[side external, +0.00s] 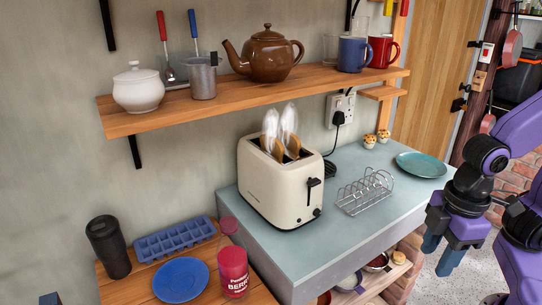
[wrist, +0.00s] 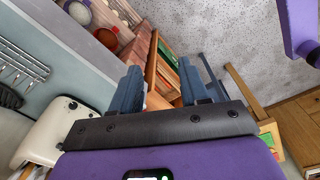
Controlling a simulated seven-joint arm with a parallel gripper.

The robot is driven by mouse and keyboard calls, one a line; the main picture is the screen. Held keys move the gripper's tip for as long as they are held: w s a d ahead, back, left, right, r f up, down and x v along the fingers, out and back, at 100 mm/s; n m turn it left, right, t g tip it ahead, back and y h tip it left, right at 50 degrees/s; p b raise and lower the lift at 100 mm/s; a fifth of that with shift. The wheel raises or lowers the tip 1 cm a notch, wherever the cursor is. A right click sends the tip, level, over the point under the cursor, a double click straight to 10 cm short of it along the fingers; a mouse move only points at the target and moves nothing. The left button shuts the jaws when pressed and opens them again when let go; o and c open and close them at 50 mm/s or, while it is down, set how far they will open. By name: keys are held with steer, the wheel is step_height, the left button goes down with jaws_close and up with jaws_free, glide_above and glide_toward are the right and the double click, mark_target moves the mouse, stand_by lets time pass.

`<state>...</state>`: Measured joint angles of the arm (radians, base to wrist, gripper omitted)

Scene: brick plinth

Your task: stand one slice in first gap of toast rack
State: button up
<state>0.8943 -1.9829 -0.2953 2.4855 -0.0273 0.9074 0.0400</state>
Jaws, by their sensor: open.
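Two browned slices (side external: 277,150) stick up from the slots of the cream toaster (side external: 270,192), with pale steam above them. The wire toast rack (side external: 365,191) stands on the counter to the right of the toaster, and its gaps look empty. In the wrist view the rack (wrist: 22,64) is at the left edge and part of the toaster (wrist: 55,130) is at the lower left. My gripper (side external: 442,258) is off the counter's right side, apart from the rack and toaster. In the wrist view its blue fingers (wrist: 163,88) are spread with nothing held between them.
A wooden shelf (side external: 250,95) with a teapot and mugs runs above the toaster. A black cable (side external: 337,140) hangs behind it. Bowls (side external: 377,263) stand below the counter.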

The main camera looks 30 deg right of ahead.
steer(key=w+a+r+m+t, duration=0.2)
steer(key=w+r+m+t, duration=0.1)
steer(key=w, duration=0.4)
steer(key=w+a+r+m+t, duration=0.2)
steer(key=w+m, duration=0.1)
steer(key=w, duration=0.4)
steer(key=m+t, duration=0.6)
glide_toward(273, 138)
steer(key=shift+x, duration=4.6)
jaws_close()
